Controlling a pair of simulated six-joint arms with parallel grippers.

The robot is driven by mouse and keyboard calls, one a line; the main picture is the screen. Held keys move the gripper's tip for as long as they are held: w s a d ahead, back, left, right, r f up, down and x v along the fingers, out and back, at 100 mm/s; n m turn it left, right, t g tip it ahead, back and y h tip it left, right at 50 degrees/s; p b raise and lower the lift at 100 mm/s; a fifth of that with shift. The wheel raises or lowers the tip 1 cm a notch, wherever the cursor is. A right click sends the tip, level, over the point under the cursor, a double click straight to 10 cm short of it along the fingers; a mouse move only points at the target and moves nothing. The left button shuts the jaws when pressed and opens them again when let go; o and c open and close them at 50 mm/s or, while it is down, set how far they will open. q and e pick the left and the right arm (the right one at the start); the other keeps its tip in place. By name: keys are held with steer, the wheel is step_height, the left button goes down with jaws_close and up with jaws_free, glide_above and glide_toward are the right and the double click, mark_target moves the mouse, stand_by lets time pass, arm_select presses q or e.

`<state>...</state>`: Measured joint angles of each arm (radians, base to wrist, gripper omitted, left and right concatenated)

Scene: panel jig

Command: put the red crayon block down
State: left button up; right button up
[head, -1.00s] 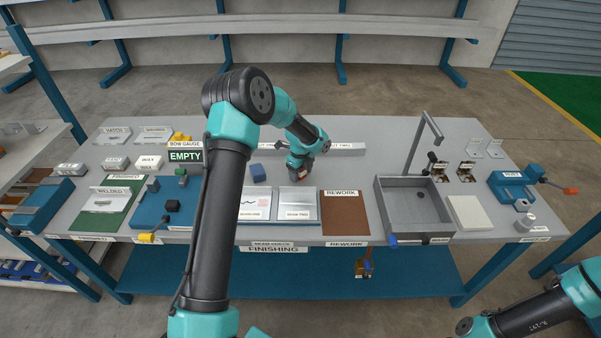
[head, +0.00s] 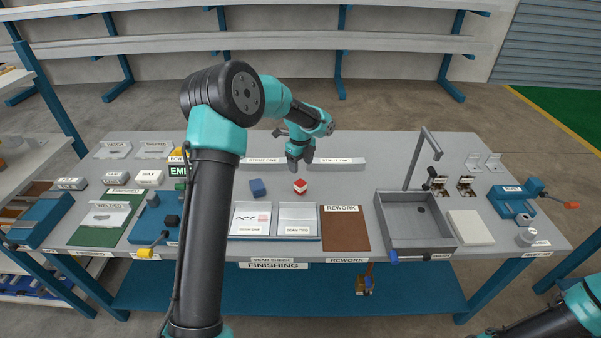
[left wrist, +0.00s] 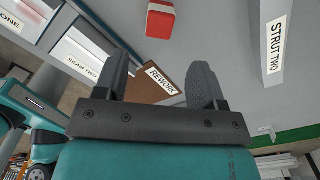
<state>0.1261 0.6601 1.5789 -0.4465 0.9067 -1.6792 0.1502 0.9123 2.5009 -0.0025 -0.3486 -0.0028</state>
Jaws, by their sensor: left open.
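The red crayon block (head: 300,186), red with a white band, stands on the grey bench top behind the seam two plate. It also shows in the left wrist view (left wrist: 160,24), apart from the fingers. My left gripper (head: 299,163) is open and empty, above and behind the block in the head view. Its two spread fingers show in the left wrist view (left wrist: 160,82) with nothing between them. My right gripper is out of the picture; only part of my right arm shows at the lower right corner.
A blue block (head: 257,188) stands left of the red one. The strut two bar (head: 336,164) lies behind to the right. In front are the seam two plate (head: 297,215) and the brown rework mat (head: 345,230). A grey sink (head: 415,220) stands further right.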

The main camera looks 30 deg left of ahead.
arm_select(q)
steer(key=shift+r, duration=0.35)
stand_by(0.4)
